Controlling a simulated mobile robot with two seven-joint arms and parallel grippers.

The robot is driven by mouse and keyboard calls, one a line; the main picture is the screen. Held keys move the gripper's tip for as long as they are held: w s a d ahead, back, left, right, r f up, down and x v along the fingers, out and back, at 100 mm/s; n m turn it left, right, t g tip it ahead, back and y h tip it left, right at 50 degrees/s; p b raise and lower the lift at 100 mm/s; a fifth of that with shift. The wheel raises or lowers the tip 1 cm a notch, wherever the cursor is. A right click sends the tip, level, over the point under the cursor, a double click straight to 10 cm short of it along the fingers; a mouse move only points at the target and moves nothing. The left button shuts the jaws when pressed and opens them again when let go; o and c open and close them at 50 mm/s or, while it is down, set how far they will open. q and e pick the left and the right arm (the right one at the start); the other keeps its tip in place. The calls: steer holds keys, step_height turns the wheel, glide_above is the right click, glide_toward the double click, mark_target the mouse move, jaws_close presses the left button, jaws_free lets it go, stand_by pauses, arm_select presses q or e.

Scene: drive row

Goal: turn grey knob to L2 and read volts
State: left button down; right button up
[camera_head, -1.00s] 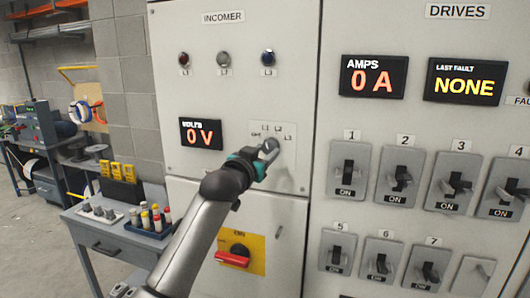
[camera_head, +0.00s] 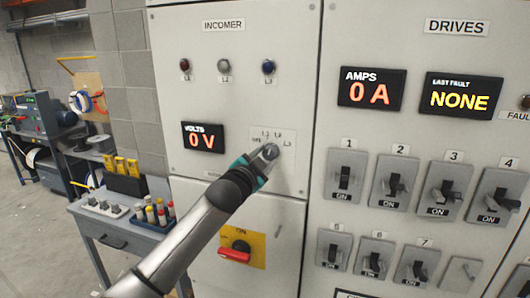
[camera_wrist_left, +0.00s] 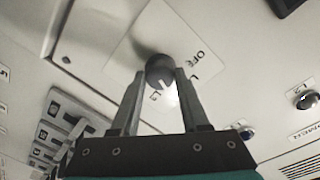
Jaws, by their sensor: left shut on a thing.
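The grey knob (camera_wrist_left: 160,72) sits on a pale plate marked OFF and L positions on the INCOMER panel. My left gripper (camera_head: 268,155) is at the knob in the head view. In the left wrist view its two fingers (camera_wrist_left: 162,88) are closed on either side of the knob. A pale pointer mark shows on the knob, but which position it points to is hard to tell. The plate (camera_head: 287,135) shows in the head view, partly behind the gripper. The VOLTS display (camera_head: 203,138) left of the plate reads 0 V. My right gripper is not in view.
A red rotary handle (camera_head: 235,253) on a yellow plate is below the gripper. Three lamps, L2 (camera_head: 224,66) in the middle, are above. The DRIVES panel with several switches (camera_head: 344,175) is to the right. A bench (camera_head: 120,236) stands at the left.

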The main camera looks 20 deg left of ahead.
arm_select(q)
steer(key=shift+m, duration=0.4)
steer(key=shift+c, duration=2)
jaws_free()
steer(key=s+a+b, duration=0.1)
steer(key=s+b, duration=0.1)
steer(key=s, duration=1.3)
steer(key=shift+r, duration=0.3)
steer(key=shift+a, duration=0.15)
